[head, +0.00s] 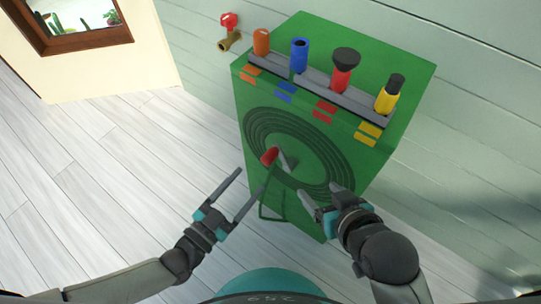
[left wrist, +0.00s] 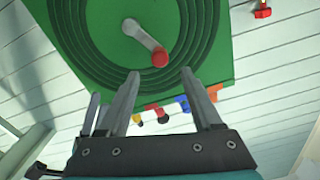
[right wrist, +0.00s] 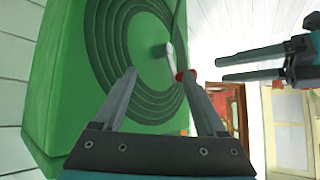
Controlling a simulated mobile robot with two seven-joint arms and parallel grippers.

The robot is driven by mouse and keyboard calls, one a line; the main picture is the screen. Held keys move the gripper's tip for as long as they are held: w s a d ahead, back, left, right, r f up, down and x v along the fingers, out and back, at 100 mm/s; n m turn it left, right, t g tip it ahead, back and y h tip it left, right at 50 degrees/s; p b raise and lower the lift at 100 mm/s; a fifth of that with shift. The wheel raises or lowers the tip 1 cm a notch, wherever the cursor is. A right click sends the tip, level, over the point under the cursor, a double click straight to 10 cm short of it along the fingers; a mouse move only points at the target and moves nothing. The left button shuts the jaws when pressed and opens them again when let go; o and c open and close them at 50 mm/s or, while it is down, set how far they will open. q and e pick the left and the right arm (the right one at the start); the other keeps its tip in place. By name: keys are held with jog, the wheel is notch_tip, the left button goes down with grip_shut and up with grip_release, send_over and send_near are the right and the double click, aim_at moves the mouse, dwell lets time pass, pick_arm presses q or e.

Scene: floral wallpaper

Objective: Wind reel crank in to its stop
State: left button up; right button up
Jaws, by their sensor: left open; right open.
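A green box (head: 345,152) carries a dark coiled reel (head: 318,158) on its front face. The reel's grey crank arm (left wrist: 145,35) ends in a red knob (head: 270,156), which points left of the hub in the head view. My left gripper (head: 252,182) is open in front of the knob; in the left wrist view the knob (left wrist: 160,58) shows just beyond and between its fingertips. My right gripper (head: 319,192) is open by the reel's lower right. In the right wrist view the knob (right wrist: 181,75) shows by the right fingertip, partly covered. Neither gripper holds anything.
A grey rack (head: 320,87) on the box top holds orange, blue, red and yellow nozzles, with coloured labels below. A red-handled tap (head: 229,30) is on the wall to the left. The wooden floor at left (head: 90,190) is clear.

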aim_at(265, 164)
pick_arm(q)
jog(key=x, duration=0.2)
jog(key=shift+w+d+b, duration=0.25)
jog(key=shift+w+b, duration=0.05)
jog(key=shift+b, duration=0.1)
jog(key=shift+b+x, duration=0.45)
jog(key=shift+x, duration=0.8)
jog(key=shift+b+x, duration=0.55)
jog(key=shift+x, duration=0.9)
jog(key=shift+b+x, duration=0.3)
jog(key=shift+x, duration=0.65)
pick_arm(e)
jog(key=a+r+t+y, duration=0.3)
jog(key=a+t, duration=0.2)
jog(key=t, duration=0.1)
jog(key=shift+w+a+m, duration=0.25)
jog(key=shift+w+m, duration=0.05)
pick_arm(q)
jog(key=shift+a, duration=0.1)
grip_shut()
pick_arm(e)
jog(key=shift+f, duration=0.1)
pick_arm(q)
jog(key=shift+w+a, duration=0.15)
